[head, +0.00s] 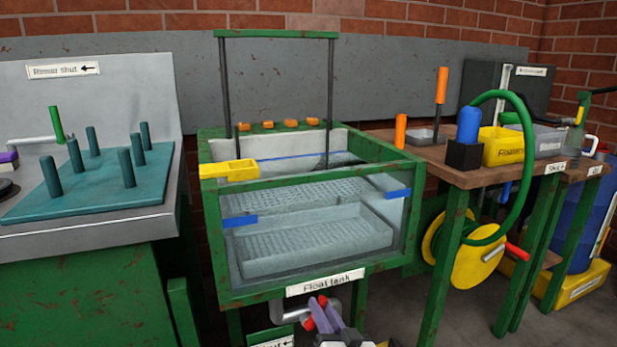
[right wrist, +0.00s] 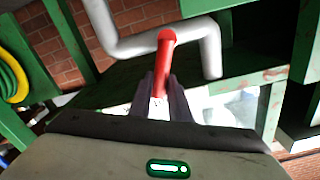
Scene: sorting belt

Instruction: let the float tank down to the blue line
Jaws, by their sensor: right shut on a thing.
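The float tank (head: 310,283) stands in the middle of the head view, a green-framed tank with a clear front. Blue marks (head: 240,221) show at the left and right of its front, and a thin blue line (head: 290,156) runs along the inside back wall. The exact water level is hard to tell through the pane. Below the tank is a grey pipe with a red valve handle (head: 322,314). My right gripper (head: 328,312) is shut on this handle; the right wrist view shows the red handle (right wrist: 165,60) between its fingers (right wrist: 160,97). My left gripper is out of view.
A bench with a teal peg board (head: 100,185) stands left. A wooden table (head: 450,165) at right carries a yellow bin (head: 502,147) and tools. A hose reel (head: 475,260) hangs below it. Table legs stand close to the right of the tank.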

